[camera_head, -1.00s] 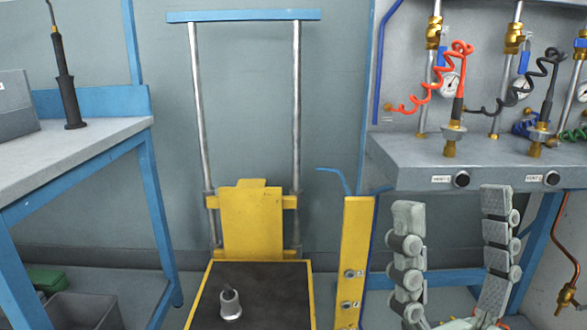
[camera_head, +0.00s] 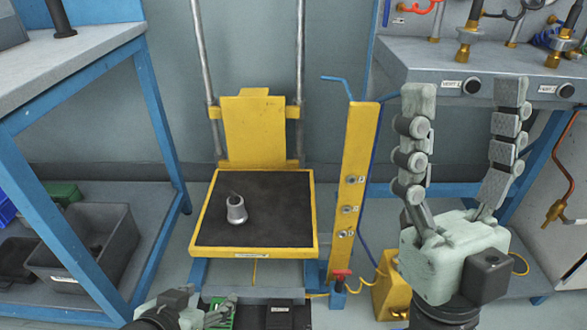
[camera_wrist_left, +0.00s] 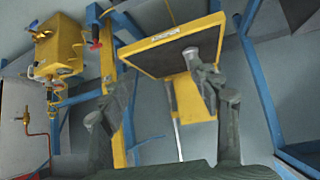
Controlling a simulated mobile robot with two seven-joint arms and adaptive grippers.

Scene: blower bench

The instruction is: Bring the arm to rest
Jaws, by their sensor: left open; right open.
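My right gripper (camera_head: 464,93) stands at the right of the head view with its two long fingers pointing up and spread wide. It is open, with nothing between the fingers. My left gripper (camera_head: 205,312) shows only partly at the bottom edge of the head view, in front of the lift table. In the left wrist view, the left gripper (camera_wrist_left: 160,88) has its fingers apart, and the yellow lift table (camera_wrist_left: 140,62) shows beyond them. No held object is visible.
A blue-framed bench (camera_head: 160,110) with a grey bin (camera_head: 85,255) is at left. A yellow post (camera_head: 352,190) and a valve bench (camera_head: 420,62) are at right.

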